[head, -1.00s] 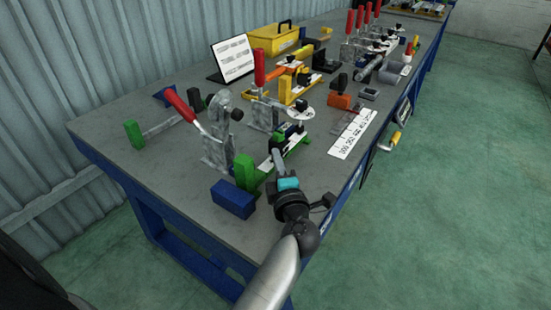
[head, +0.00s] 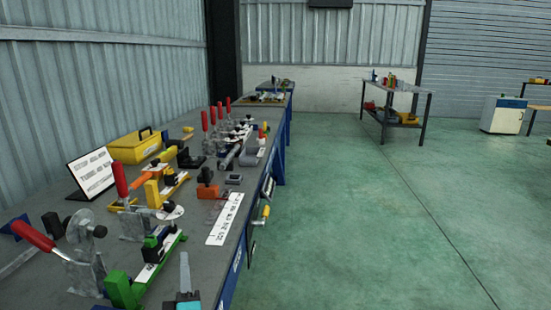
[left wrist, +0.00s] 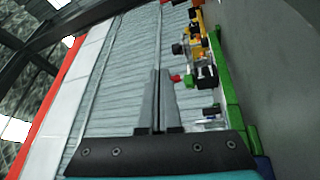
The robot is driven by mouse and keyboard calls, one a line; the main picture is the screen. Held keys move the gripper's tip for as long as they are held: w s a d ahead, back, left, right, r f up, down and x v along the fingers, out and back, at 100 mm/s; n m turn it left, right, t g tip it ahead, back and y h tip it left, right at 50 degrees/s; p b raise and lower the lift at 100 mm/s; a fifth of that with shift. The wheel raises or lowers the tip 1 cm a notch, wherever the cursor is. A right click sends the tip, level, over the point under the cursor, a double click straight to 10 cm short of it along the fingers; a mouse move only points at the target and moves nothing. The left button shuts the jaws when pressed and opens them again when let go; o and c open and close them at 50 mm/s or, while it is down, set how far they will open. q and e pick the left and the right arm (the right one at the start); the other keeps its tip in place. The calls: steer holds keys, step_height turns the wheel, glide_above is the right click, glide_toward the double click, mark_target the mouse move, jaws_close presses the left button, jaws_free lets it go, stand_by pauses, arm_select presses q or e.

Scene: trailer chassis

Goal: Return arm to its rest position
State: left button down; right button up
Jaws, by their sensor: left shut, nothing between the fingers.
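My left gripper (head: 184,282) shows at the bottom of the head view, in front of the green clamp fixture at the near end of the workbench. In the left wrist view its two fingers (left wrist: 157,102) lie together, shut, with nothing between them. The green fixture (head: 125,291) stands on the bench just left of the gripper in the head view. The rest of my left arm is below the head view. My right gripper is in neither view.
The bench (head: 198,258) bears toggle clamps with red handles (head: 120,178), a yellow toolbox (head: 135,145), a sign (head: 91,174) and a white label strip (head: 224,220). The green floor (head: 370,230) to the right is clear. A second table (head: 398,87) stands farther back.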

arm_select(q)
steer(key=s+d+f+m+g+h, duration=0.1)
steer(key=s+d+m+h, duration=0.3)
steer(key=d+m+h, duration=0.8)
steer(key=s+d+f+m+g+h, duration=0.1)
steer(key=s+f+m+g, duration=0.6)
steer(key=s+f, duration=0.15)
steer(key=s+a+f+m+g+y, duration=0.1)
steer(key=s+a+f+g+y, duration=0.3)
steer(key=s, duration=0.4)
steer(key=s+a+f+m+g+y, duration=0.1)
steer(key=s+a+f+g+y, duration=0.15)
steer(key=s+a, duration=0.45)
step_height(320, 180, down, 22)
steer(key=g, duration=0.2)
steer(key=s+a+f, duration=0.2)
steer(key=s+f, duration=0.4)
steer(key=s+a+f, duration=0.3)
steer(key=s+f, duration=0.3)
steer(key=shift+a+m, duration=0.35)
steer(key=shift+m, duration=0.05)
steer(key=shift+s+f, duration=0.1)
